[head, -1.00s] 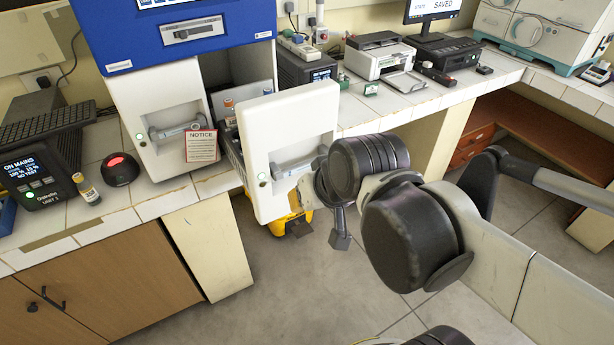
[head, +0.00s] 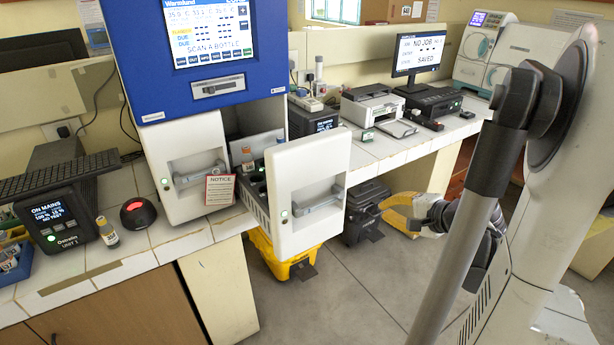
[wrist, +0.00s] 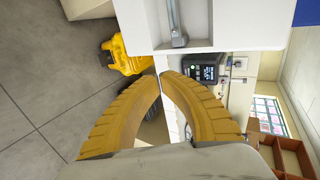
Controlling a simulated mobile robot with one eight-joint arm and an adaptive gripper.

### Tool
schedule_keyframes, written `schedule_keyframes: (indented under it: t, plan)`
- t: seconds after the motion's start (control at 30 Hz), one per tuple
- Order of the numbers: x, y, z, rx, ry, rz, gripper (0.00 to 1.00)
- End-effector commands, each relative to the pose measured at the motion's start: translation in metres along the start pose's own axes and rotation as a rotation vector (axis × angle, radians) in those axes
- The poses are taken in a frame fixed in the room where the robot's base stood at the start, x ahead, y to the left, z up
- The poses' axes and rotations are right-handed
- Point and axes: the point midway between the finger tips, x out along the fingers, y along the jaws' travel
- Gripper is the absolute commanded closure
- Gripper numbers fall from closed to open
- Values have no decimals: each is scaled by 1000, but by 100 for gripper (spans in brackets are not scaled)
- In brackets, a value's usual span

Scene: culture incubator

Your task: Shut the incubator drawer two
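The blue and white incubator (head: 205,100) stands on the tiled bench in the head view. Its right-hand drawer (head: 312,190) is pulled out, with a white front and a grey bar handle (head: 318,202). An amber bottle (head: 247,158) shows at the drawer's open side; the rest of its inside is mostly hidden. The left-hand drawer (head: 190,160) sits flush. My gripper (head: 383,207) is to the right of the open drawer, apart from it. In the wrist view its yellow fingers (wrist: 162,76) meet at the tips, with nothing between them. The white drawer front (wrist: 200,22) and its handle (wrist: 178,38) show beyond the fingertips.
A notice card (head: 220,189) hangs by the left-hand drawer. A yellow bin (head: 280,262) is under the open drawer and a dark bin (head: 365,205) stands behind my gripper. A printer (head: 377,107) is on the bench at right. The floor before the drawer is clear.

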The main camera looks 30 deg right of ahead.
Motion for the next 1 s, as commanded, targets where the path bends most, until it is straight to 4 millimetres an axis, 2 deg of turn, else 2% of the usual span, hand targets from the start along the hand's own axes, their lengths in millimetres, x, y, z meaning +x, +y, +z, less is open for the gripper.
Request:
schedule_keyframes:
  t: [0.17,0.63,0.8,1.0]
  plan:
    - [12,2,-4,13,3,-10,100]
    - [107,0,-3,9,1,-8,100]
    - [125,-13,-4,10,3,-8,100]
    - [133,-19,-4,11,3,-8,100]
